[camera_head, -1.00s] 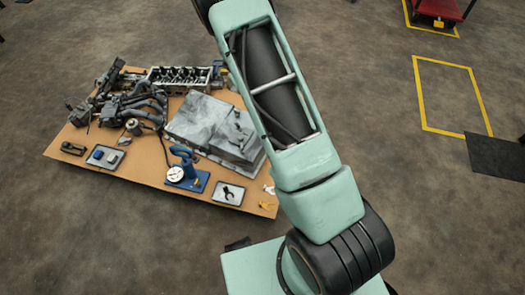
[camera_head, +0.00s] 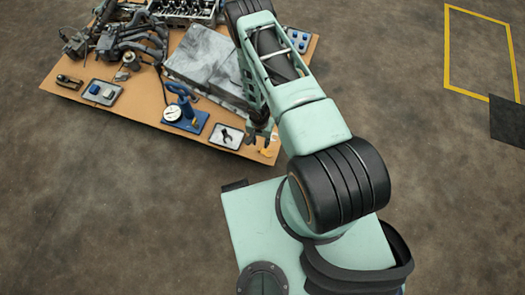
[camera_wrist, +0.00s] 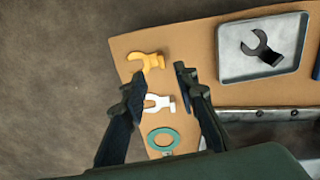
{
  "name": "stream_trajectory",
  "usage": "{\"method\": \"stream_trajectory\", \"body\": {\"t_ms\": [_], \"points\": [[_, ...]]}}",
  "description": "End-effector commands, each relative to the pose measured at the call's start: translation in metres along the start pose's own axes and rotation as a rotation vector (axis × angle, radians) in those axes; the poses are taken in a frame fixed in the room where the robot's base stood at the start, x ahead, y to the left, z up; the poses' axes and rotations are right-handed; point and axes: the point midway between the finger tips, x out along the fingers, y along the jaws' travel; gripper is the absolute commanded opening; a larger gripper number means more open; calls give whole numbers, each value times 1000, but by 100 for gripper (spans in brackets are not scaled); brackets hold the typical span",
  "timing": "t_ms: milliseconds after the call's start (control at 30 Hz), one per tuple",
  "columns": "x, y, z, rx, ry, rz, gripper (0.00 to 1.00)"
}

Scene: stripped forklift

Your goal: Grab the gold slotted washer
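The gold slotted washer (camera_wrist: 147,61) lies flat on the cardboard-brown table top near its edge, its open slot facing left in the wrist view. In the head view the gold washer (camera_head: 266,152) is at the near right corner of the table, just below my gripper (camera_head: 260,138). In the wrist view my gripper (camera_wrist: 159,74) is open and empty, its fingers apart, with the washer showing just beyond the fingertips. I cannot tell the exact height of the fingertips above it.
A white slotted piece (camera_wrist: 160,102) and a teal ring (camera_wrist: 162,139) lie close to the washer, between and below my fingers in the wrist view. A grey tray (camera_wrist: 232,68) holding a dark forked part is to the right. A blue-based dial gauge (camera_head: 187,122) stands farther left.

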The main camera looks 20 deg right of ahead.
Motion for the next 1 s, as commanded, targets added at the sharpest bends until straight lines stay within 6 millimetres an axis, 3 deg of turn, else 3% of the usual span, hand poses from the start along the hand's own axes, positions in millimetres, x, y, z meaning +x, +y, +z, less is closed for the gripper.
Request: {"method": "stream_trajectory", "body": {"t_ms": [33,267,533,867,1000], "points": [[10,0,0,0,0,1,28],[28,0,0,-2,1,1,28],[66,-2,0,-3,1,2,28],[70,-2,-1,-2,2,1,26],[70,-2,-1,-2,2,1,11]]}}
